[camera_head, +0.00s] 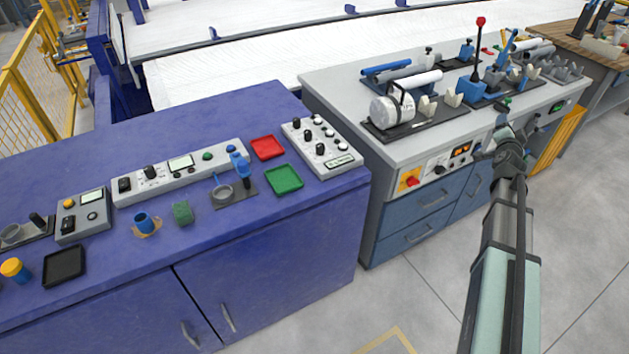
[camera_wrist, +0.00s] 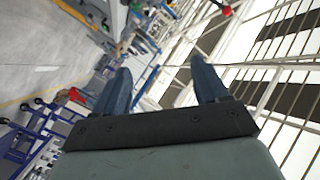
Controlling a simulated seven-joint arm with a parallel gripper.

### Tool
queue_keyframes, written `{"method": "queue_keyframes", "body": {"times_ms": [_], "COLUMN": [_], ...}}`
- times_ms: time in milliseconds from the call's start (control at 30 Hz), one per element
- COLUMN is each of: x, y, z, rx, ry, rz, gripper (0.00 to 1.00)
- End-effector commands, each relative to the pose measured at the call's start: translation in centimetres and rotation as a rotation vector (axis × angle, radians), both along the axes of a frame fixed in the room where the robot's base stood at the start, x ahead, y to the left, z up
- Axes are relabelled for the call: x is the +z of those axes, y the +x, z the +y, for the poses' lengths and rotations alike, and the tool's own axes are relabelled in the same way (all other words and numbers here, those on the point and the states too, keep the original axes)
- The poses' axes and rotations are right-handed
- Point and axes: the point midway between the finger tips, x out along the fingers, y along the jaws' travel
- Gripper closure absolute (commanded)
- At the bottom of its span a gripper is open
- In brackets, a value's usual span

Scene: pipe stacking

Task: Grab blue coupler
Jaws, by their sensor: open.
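A small blue coupler (camera_head: 144,222), short and ring-like, stands on a tan patch on the blue cabinet top, left of centre in the head view. My gripper (camera_wrist: 162,82) is open in the wrist view, with its two blue-grey fingers wide apart and nothing between them. In the head view my arm reaches up on the right, in front of the grey workbench, far to the right of the coupler. The gripper's fingers are hard to make out there. The coupler does not show clearly in the wrist view, which looks out across the room.
Near the coupler are a green mesh-like piece (camera_head: 183,212), a fixture with a blue top (camera_head: 240,165), a long control box (camera_head: 180,171), and red (camera_head: 267,147) and green (camera_head: 284,180) trays. A black tray (camera_head: 64,267) lies left. The grey workbench (camera_head: 335,85) holds pipes and clamps.

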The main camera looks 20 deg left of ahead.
Motion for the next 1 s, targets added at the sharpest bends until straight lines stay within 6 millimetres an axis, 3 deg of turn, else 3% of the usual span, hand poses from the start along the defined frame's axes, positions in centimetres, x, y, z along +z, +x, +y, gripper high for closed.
{"method": "queue_keyframes", "body": {"times_ms": [33,133,267,500,767,1000], "x": [1.7,3.8,4.5,4.2,3.7,3.3], "y": [1.0,2.5,3.8,4.7,3.0,-0.9], "z": [1.1,5.0,10.9,24.9,39.8,52.5], "rx": [0.013,0.067,0.154,0.359,0.57,0.745], "ry": [-0.002,-0.014,-0.04,-0.118,-0.227,-0.341], "rz": [-0.022,-0.028,0.003,0.113,0.235,0.337], "gripper": [0.27,0.27,0.27,0.27,0.27,0.27]}}
